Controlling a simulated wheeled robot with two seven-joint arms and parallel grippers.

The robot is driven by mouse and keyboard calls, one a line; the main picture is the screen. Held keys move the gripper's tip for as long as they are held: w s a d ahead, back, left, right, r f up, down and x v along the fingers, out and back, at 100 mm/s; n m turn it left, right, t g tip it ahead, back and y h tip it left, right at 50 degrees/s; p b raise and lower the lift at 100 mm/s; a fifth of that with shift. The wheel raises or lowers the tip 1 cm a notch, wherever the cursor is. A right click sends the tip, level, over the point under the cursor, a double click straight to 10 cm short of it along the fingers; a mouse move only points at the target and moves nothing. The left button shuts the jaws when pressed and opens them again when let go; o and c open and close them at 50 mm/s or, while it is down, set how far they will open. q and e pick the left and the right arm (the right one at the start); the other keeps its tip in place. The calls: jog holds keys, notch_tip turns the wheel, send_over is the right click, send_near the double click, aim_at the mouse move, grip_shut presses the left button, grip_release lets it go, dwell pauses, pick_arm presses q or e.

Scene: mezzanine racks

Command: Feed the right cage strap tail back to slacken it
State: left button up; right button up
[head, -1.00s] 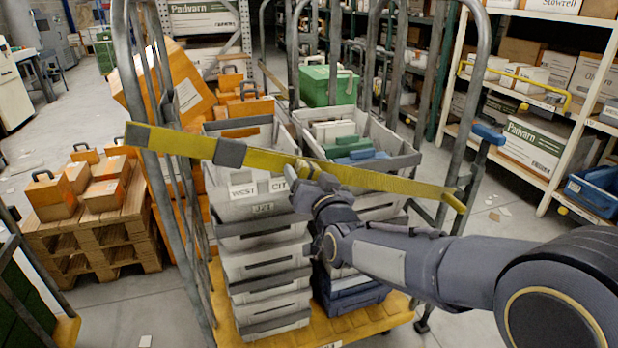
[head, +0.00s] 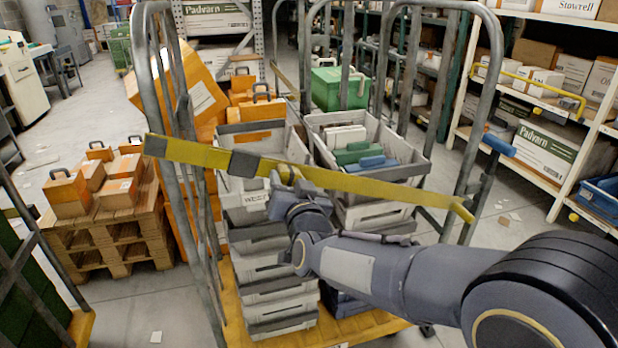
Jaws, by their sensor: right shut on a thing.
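A yellow strap (head: 365,183) runs across the front of the roll cage (head: 483,95), from the left post to the right side. It slopes down to the right. A grey buckle (head: 243,163) sits on the strap left of its middle. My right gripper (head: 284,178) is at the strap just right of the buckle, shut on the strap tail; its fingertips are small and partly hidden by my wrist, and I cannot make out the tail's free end. My left gripper is not in view.
Stacked grey totes (head: 270,290) stand in the cage behind the strap, with a green case (head: 338,90) farther back. A wooden pallet (head: 110,235) with orange boxes is at left. White shelving (head: 535,118) stands at right.

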jog(key=shift+s+a+r, duration=0.1)
jog(key=shift+a+r, duration=0.1)
jog(key=shift+a, duration=0.1)
jog(key=shift+c, duration=0.2)
jog(key=o, duration=1.4)
jog(key=shift+a, duration=0.1)
jog(key=v, duration=0.8)
